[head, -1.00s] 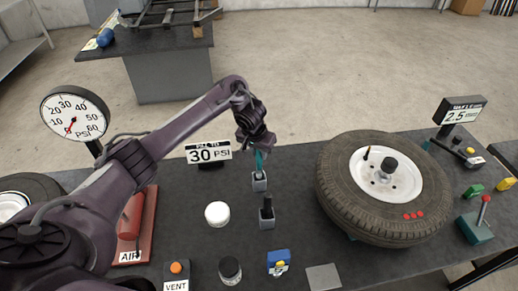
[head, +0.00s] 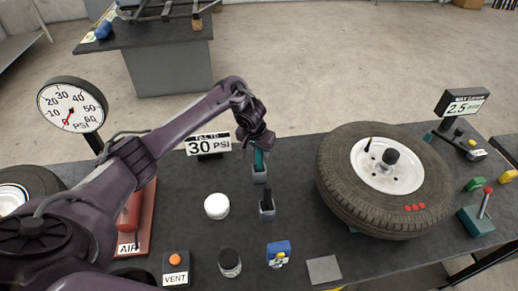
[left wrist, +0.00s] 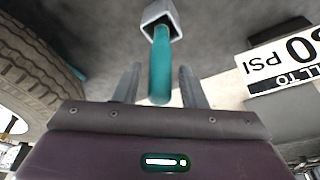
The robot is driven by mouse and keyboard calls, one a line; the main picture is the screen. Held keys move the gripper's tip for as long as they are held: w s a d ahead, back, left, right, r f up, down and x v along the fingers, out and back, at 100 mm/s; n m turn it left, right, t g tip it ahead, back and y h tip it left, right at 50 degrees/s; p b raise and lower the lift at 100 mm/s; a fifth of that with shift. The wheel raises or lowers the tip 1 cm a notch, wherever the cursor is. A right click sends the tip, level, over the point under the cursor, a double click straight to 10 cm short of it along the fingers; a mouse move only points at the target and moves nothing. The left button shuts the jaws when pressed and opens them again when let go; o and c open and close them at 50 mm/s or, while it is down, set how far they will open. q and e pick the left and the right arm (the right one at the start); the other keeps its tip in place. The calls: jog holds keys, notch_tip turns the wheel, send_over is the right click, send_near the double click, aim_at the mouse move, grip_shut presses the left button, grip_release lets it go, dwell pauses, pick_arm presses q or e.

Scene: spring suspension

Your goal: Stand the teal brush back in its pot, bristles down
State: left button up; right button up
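The teal brush (head: 259,158) stands roughly upright in a small grey square pot (head: 260,175), handle up. Its lower end is inside the pot, so the bristles are hidden. My left gripper (head: 262,146) is right above the pot, at the top of the handle. In the left wrist view, the teal handle (left wrist: 160,65) lies between the two fingers of my left gripper (left wrist: 160,85), with a gap on each side. The fingers are open. The rim of the pot (left wrist: 158,12) shows at the top there. My right gripper is not in view.
A white round lid (head: 216,206) is to the left, the 30 PSI sign (head: 208,145) behind left. A large tyre (head: 340,185) stands close on the right. A blue box (head: 278,253) is at the front.

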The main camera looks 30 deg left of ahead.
pick_arm(q)
jog(key=shift+o, duration=0.7)
jog(key=shift+r, duration=0.1)
jog(key=p+v, duration=0.2)
jog(key=v, duration=0.5)
jog(key=shift+r, duration=0.35)
jog(key=shift+s+f, duration=0.1)
jog(key=shift+s, duration=0.05)
